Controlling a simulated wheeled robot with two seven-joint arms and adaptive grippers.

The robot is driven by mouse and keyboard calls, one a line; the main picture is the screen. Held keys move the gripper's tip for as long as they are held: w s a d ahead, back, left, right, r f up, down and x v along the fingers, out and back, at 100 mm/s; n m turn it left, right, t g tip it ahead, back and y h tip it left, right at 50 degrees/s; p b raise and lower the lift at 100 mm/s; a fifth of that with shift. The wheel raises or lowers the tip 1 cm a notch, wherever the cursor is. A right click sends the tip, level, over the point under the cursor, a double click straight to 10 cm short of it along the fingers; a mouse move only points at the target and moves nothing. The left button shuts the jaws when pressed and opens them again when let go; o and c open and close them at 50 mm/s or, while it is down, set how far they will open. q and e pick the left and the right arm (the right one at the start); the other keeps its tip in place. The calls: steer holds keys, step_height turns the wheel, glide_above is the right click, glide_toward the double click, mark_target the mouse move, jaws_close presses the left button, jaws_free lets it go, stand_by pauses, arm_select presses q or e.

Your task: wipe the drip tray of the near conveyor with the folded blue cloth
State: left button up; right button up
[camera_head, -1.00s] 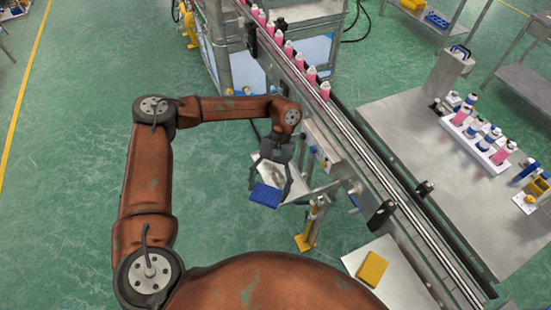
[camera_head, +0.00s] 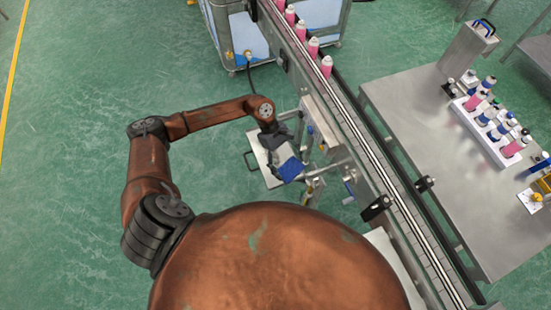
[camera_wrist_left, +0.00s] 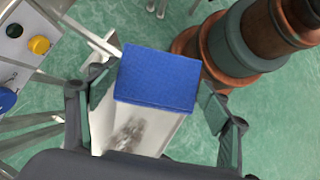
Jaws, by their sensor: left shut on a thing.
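The folded blue cloth (camera_head: 290,169) is held by my left gripper (camera_head: 287,158), over the drip tray. In the left wrist view the cloth (camera_wrist_left: 158,78) lies between the two fingers of my left gripper (camera_wrist_left: 156,97). The pale drip tray (camera_head: 267,174) is beside the near conveyor, partly hidden by the gripper and cloth. In the left wrist view the tray (camera_wrist_left: 170,128) shows a dark smudge on its surface, below the cloth. I cannot tell whether the cloth touches the tray. My right gripper is not in view.
Brackets and posts crowd the tray's right side. Green floor is clear to the left.

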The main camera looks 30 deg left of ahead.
mark_target(283, 165)
arm_select(q)
steer(key=a+f+n+t, duration=0.1)
steer(key=n, duration=0.1)
steer(key=a+f+n+t, duration=0.1)
steer(key=n, duration=0.1)
steer(key=shift+w+a+f+n+t, duration=0.15)
steer(key=shift+a+f+n+t, duration=0.05)
steer(key=shift+n+t, duration=0.1)
steer(key=a+f+n+b, duration=0.1)
steer(key=f, duration=0.1)
steer(key=a+f+n+t, duration=0.1)
steer(key=f+n, duration=0.1)
steer(key=w+a+f+n+t+b, duration=0.1)
steer(key=a+f, duration=0.1)
steer(key=shift+w+f+n+b, duration=0.1)
steer(key=shift+n+b, duration=0.2)
steer(key=shift+f+b, duration=0.4)
steer(key=shift+f, duration=0.4)
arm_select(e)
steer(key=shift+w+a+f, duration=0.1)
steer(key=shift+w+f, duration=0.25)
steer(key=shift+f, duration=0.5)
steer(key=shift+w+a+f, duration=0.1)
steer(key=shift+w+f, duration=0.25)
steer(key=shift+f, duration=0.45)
